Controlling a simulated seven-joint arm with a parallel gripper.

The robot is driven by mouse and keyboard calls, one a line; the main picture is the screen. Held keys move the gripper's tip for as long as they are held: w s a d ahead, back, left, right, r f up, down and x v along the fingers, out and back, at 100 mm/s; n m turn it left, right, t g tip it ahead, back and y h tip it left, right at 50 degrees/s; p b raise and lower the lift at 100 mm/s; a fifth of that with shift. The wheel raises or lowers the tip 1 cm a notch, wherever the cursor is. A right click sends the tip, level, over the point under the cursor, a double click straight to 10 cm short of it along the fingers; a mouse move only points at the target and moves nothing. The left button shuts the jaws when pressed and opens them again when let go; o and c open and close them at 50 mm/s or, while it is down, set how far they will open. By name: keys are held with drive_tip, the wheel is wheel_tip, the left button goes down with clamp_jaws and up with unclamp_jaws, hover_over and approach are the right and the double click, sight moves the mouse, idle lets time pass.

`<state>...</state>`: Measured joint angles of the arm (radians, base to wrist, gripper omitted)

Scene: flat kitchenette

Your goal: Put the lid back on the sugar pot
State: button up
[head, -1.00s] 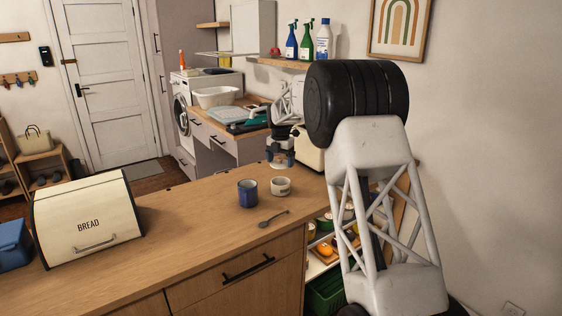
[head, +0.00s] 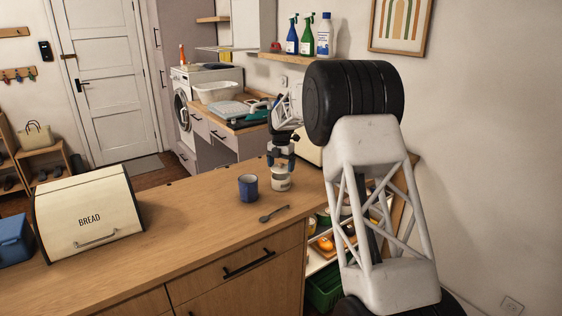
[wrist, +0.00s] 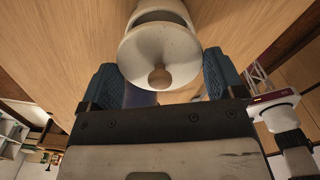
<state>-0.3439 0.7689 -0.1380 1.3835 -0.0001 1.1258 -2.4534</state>
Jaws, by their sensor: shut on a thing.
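The cream sugar pot (head: 281,185) stands on the wooden counter. The round cream lid (wrist: 150,55) with its small knob is in the wrist view, between the blue fingers of my gripper (wrist: 160,82). My gripper (head: 281,160) is shut on the lid and points down over the pot in the head view. In the wrist view the pot (wrist: 163,7) shows behind the lid, with a dark gap at its mouth, so the lid looks not flush. Whether the lid's edge touches the pot I cannot tell.
A blue mug (head: 248,188) stands close to the left of the pot. A dark spoon (head: 274,213) lies in front. A bread bin (head: 88,215) and a blue box (head: 12,240) stand further left. The counter between bin and mug is clear.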

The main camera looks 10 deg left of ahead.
drive_tip(key=shift+f, duration=1.05)
drive_tip(key=shift+f, duration=0.2)
idle(1.9)
idle(0.4)
drive_tip(key=o, duration=0.7)
drive_tip(key=shift+c, duration=0.2)
drive_tip(key=shift+r, duration=0.2)
drive_tip(key=shift+r, duration=3.3)
